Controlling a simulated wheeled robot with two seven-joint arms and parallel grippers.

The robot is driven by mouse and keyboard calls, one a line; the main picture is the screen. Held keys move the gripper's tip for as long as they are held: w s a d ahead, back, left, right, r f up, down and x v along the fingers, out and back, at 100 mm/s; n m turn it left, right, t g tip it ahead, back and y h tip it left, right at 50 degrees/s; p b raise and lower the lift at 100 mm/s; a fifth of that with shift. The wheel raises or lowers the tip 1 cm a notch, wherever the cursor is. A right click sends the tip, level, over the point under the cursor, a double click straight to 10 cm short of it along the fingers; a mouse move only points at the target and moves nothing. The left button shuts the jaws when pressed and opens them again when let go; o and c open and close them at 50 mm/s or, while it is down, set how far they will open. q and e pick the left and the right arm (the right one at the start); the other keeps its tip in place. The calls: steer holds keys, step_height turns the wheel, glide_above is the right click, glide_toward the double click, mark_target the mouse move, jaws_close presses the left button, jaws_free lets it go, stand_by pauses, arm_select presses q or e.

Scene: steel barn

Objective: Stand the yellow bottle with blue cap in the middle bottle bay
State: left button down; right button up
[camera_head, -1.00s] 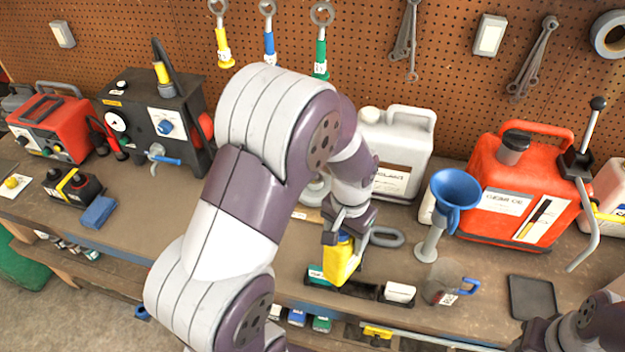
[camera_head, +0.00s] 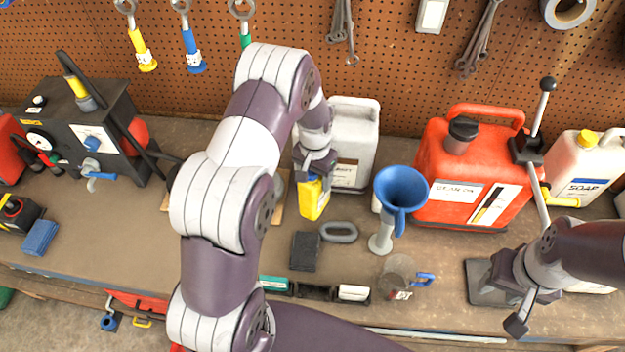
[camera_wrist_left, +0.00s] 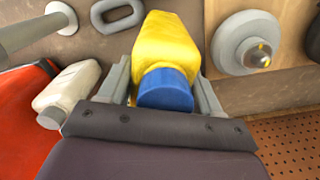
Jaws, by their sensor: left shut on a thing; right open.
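The yellow bottle with blue cap (camera_head: 313,200) is in my left gripper (camera_head: 315,172), which is shut on it, in front of the white jug. In the left wrist view the yellow bottle (camera_wrist_left: 165,42) sits between the two fingers, its blue cap towards the wrist. The bottle rack (camera_head: 318,292) lies at the bench's front edge, nearer to me than the bottle and apart from it. Its left bay holds a teal item (camera_head: 274,284), its right bay a white one (camera_head: 353,292); the middle bay looks dark and empty. My right gripper (camera_head: 532,300) is open at the right, near a black tray.
A dark block (camera_head: 305,251) and a grey ring (camera_head: 339,232) lie between bottle and rack. A blue funnel (camera_head: 402,190), clear jug (camera_head: 398,280), red can (camera_head: 470,170) and black tray (camera_head: 482,285) stand right. The white jug (camera_head: 352,145) is behind.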

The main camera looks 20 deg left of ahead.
arm_select(q)
step_height(320, 180, down, 4)
steer(key=shift+a+f+p, duration=0.1)
steer(key=shift+f+p, duration=0.05)
steer(key=shift+p, duration=0.65)
arm_select(e)
steer(key=shift+s+r, duration=0.2)
steer(key=shift+r, duration=0.8)
arm_select(q)
steer(key=shift+c, duration=0.9)
jaws_free()
steer(key=shift+s, duration=0.2)
arm_select(e)
steer(key=shift+s+d+r, duration=0.1)
steer(key=shift+s+d, duration=0.05)
steer(key=shift+s, duration=0.15)
